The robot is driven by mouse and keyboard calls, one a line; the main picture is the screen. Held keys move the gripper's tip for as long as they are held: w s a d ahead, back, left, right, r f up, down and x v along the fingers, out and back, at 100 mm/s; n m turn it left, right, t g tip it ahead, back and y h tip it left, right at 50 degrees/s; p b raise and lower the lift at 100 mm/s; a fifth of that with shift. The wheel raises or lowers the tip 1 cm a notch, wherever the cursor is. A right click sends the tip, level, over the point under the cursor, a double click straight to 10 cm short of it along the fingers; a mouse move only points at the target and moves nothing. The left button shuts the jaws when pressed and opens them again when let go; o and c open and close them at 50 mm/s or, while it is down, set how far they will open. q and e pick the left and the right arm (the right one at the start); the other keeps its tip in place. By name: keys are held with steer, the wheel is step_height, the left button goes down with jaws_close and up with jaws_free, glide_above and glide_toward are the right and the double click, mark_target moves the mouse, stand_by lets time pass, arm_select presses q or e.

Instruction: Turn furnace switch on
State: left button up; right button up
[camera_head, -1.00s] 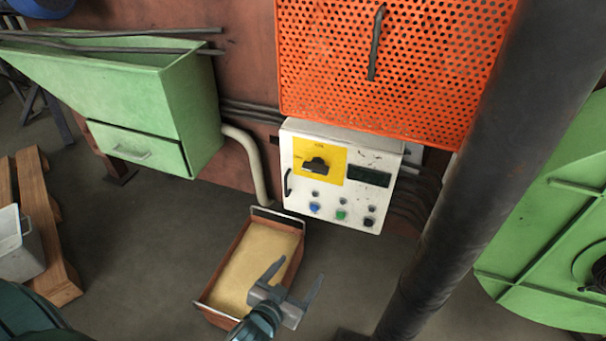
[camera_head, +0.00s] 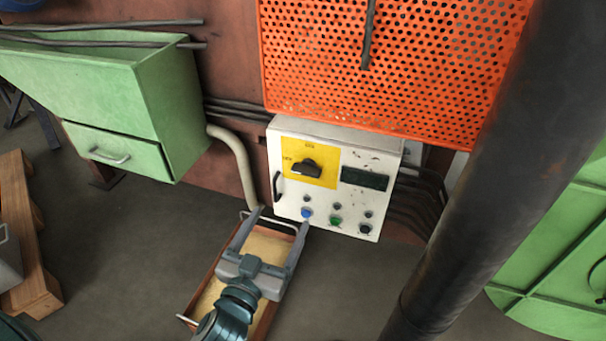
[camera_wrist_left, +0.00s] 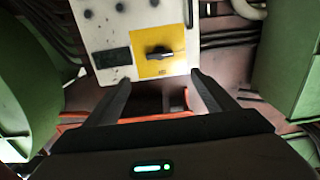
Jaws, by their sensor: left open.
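The furnace switch (camera_head: 307,168) is a black rotary knob on a yellow plate (camera_head: 325,177) at the upper left of a white control box (camera_head: 345,148). In the left wrist view the knob (camera_wrist_left: 160,53) shows ahead, beyond and between my fingers, on the white box (camera_wrist_left: 108,33). My left gripper (camera_head: 279,218) is open and empty, just below the box's lower left edge, fingers pointing towards it. Its fingers (camera_wrist_left: 158,86) do not touch the knob. My right gripper is not in view.
The box has a dark display (camera_head: 364,179), blue (camera_head: 306,213) and green (camera_head: 336,221) buttons and a side handle (camera_head: 277,186). An orange perforated panel (camera_head: 390,70) is above. A sand-filled tray (camera_head: 185,306) lies below my left gripper. A thick dark pipe (camera_head: 465,165) stands right.

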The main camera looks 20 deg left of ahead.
mark_target(304, 173)
arm_select(q)
steer(key=w, duration=1.7)
steer(key=shift+d, duration=0.3)
steer(key=c, duration=1.1)
